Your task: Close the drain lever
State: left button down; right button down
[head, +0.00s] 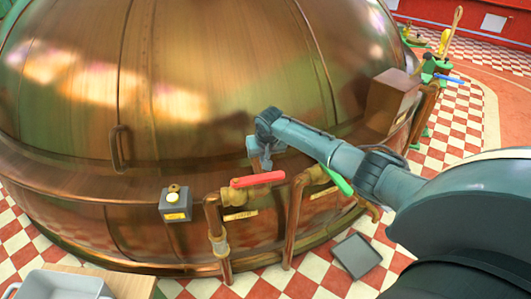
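A large copper kettle (180,120) fills the left and middle of the head view. A red lever (257,180) sits on a pipe valve low on its front and lies nearly level. A green lever (340,181) is on a second pipe to the right, partly behind my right arm, and slants down to the right. The labels are too small to read, so I cannot tell which is the drain lever. My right gripper (260,158) is just above the red lever, in front of the kettle wall. Its fingers are small and unclear. My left gripper is out of view.
A small box with a pale button (174,203) is left of the red lever. Copper pipes (294,222) run down below the levers. A grey basin (58,285) stands at the bottom left. A dark square plate (356,256) lies on the checkered floor.

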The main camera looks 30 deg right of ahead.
aim_at(258, 179)
jog(key=shift+f, duration=0.3)
jog(key=shift+s+a+r+p, duration=0.1)
jog(key=shift+s+a+p, duration=0.2)
jog(key=shift+s+p, duration=0.45)
jog(key=shift+s+a, duration=0.2)
jog(key=shift+s, duration=0.55)
jog(key=shift+s+a, duration=0.15)
jog(key=shift+s, duration=0.15)
